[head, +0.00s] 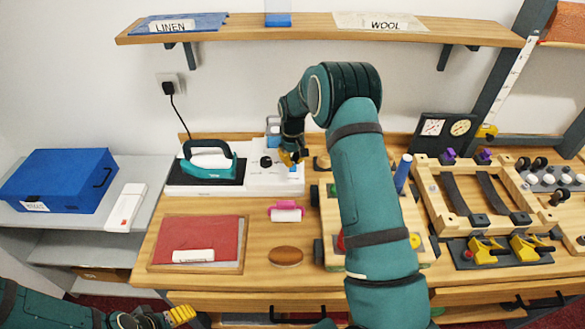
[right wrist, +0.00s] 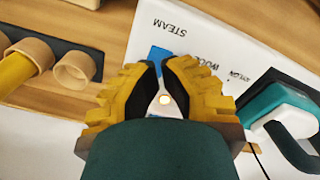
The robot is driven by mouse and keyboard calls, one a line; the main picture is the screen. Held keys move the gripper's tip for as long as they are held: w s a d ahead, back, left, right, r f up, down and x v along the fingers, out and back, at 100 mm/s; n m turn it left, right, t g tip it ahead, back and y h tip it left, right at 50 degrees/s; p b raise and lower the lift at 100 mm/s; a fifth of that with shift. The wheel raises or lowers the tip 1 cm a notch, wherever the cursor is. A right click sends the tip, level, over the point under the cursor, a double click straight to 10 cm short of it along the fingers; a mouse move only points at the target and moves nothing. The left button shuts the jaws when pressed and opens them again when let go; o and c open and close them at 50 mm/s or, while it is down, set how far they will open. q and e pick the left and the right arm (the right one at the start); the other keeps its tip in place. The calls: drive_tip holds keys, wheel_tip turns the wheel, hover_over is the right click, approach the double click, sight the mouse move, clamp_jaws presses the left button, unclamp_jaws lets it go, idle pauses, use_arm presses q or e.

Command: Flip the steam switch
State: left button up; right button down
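The steam iron (head: 208,160) rests on a black pad on the left of the white ironing station (head: 256,181). My right gripper (head: 291,157) is over the station's right part, with its fingers low by the surface. In the right wrist view its yellow fingers (right wrist: 160,66) converge near the printed word STEAM, over a blue patch (right wrist: 158,55). A pale grey piece with a small bright light (right wrist: 164,100) shows between them. I cannot tell whether they grip it; the switch is largely hidden. My left gripper (head: 165,318) is at the bottom left, away from the station.
A red board (head: 212,235), a pink-handled roller (head: 285,213) and a brown oval pad (head: 286,256) lie in front of the station. A wooden rack (head: 462,232) stands to the right. A blue box (head: 58,180) is on the left shelf. A wall shelf (head: 320,34) runs above.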

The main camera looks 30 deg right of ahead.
sight(293, 170)
drive_tip(key=shift+f+b, duration=1.25)
drive_tip(key=shift+f, duration=0.6)
idle(0.9)
drive_tip(key=shift+r, duration=0.15)
drive_tip(key=shift+r+p, duration=0.4)
drive_tip(key=shift+r, duration=0.1)
drive_tip(key=shift+r+p, duration=1.5)
drive_tip(key=shift+r, duration=1.4)
drive_tip(key=shift+f, duration=0.1)
